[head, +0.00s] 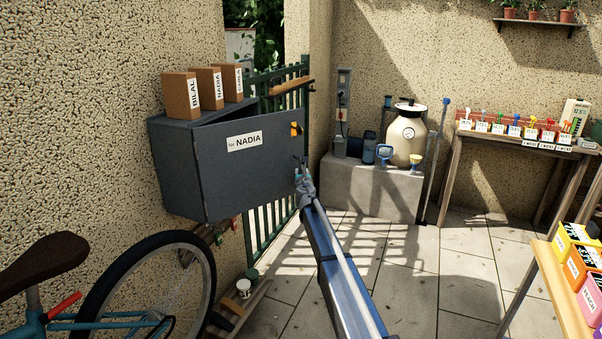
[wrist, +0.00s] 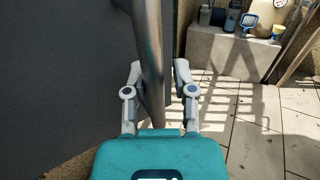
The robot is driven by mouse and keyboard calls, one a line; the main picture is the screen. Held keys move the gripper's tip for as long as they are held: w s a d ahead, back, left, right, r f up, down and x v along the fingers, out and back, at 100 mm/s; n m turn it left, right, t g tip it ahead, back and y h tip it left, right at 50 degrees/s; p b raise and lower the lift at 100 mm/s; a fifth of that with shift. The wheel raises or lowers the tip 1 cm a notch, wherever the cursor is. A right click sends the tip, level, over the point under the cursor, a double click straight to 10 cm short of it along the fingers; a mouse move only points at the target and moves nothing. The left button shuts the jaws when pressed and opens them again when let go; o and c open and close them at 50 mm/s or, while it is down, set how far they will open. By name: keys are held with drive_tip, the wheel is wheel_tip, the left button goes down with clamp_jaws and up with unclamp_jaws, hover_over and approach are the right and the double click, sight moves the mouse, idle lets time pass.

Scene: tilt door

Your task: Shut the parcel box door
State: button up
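The dark grey parcel box (head: 172,165) hangs on the left wall. Its door (head: 225,180), labelled "for NADIA", stands ajar, with the right edge swung out from the box. The door also fills the left of the wrist view (wrist: 60,70). My gripper (head: 302,178) is at the door's right edge, by its handle. In the wrist view, my gripper (wrist: 159,72) has its fingers apart on either side of the grey bar handle (wrist: 149,40), with a gap on the right. The handle is mostly hidden by my gripper in the head view. The box's inside is hidden.
Several labelled parcels (head: 205,88) stand on the box. A bicycle (head: 140,290) leans below it, and a green railing gate (head: 262,210) is behind the door. A stone block (head: 370,190) with a sprayer stands at the back. The paved floor (head: 425,280) is clear at centre right.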

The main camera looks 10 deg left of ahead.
drive_tip(key=v, duration=1.1)
drive_tip(key=shift+a, duration=0.1)
